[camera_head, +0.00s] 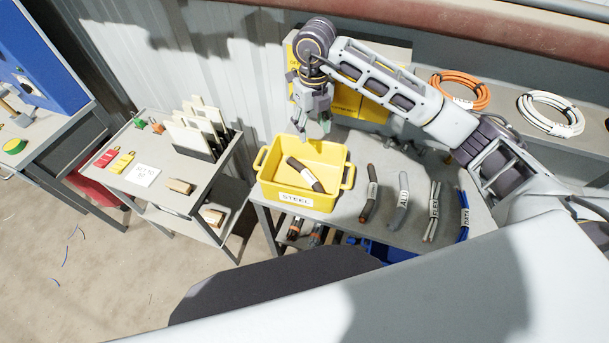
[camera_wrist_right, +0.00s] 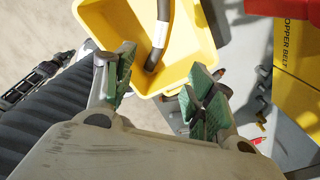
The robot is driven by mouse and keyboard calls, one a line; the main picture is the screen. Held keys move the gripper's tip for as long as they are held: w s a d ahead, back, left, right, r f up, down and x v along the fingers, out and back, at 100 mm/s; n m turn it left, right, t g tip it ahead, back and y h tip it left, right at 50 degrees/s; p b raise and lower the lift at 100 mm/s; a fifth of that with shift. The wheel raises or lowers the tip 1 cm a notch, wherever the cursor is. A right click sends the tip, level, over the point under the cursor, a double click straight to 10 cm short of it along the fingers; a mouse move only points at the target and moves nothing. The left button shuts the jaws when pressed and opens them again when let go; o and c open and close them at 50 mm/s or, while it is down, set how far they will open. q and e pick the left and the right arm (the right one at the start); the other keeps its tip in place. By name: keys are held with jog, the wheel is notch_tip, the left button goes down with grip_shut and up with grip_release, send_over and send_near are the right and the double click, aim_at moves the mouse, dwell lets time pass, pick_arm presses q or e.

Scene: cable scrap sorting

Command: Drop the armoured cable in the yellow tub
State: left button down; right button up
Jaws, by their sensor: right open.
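The yellow tub (camera_head: 297,196) marked STEEL stands on the grey table. A thick grey-brown cable piece (camera_head: 305,174), which looks like the armoured cable, lies slanted inside it. In the right wrist view the tub (camera_wrist_right: 190,62) is just beyond the fingers, and the cable (camera_wrist_right: 160,40) shows in it, its upper end cut off by the frame. My right gripper (camera_head: 316,130) is above the tub's back side, pointing down. In the right wrist view its green-padded fingers (camera_wrist_right: 160,98) are wide apart, with nothing between them. The cable is apart from the fingers. My left gripper does not show.
Several labelled cable pieces lie right of the tub, including a dark one (camera_head: 370,193), a grey one (camera_head: 399,200) and a blue one (camera_head: 463,216). Orange (camera_head: 460,88) and white (camera_head: 549,113) coils lie on the back shelf. A grey cart (camera_head: 174,159) stands left.

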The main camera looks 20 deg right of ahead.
jog(key=shift+r, duration=2)
jog(key=shift+f, duration=0.1)
